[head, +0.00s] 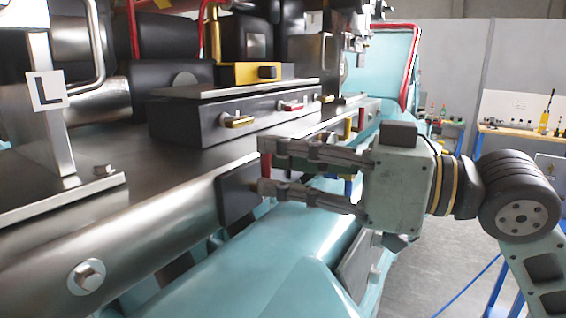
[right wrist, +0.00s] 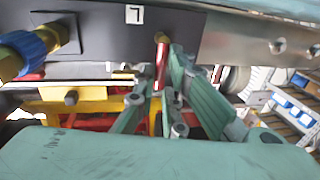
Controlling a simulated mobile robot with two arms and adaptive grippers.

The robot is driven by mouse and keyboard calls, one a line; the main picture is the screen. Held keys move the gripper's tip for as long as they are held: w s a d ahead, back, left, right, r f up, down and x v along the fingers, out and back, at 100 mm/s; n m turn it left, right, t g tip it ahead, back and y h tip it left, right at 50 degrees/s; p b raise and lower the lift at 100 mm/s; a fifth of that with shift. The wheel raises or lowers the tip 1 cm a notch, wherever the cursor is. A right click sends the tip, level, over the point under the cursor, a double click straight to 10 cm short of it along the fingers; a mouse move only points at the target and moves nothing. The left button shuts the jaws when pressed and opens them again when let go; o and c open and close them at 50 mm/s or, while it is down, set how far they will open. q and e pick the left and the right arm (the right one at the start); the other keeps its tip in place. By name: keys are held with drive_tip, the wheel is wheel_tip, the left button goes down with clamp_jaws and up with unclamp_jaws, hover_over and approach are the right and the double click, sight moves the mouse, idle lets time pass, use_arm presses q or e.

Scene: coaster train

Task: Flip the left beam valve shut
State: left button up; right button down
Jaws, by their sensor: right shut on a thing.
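My right gripper (head: 262,166) reaches in from the right along the side of the steel beam, its fingertips in front of a dark square plate (head: 237,190). In the right wrist view a short red lever with a brass-coloured end (right wrist: 161,62) stands between the fingers of the right gripper (right wrist: 163,82), which are closed around it. A small white tag with a dark L-like mark (right wrist: 134,14) is on the dark panel above it. I cannot tell the valve's exact angle. My left gripper is not in view.
A white L sign (head: 46,90) is on a steel post at the left. Blue-green bodywork (head: 240,255) runs below. Open floor (head: 440,265) is at the right.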

drive_tip(key=c, duration=1.8)
unclamp_jaws()
drive_tip(key=shift+d, duration=0.1)
drive_tip(key=v, duration=1.2)
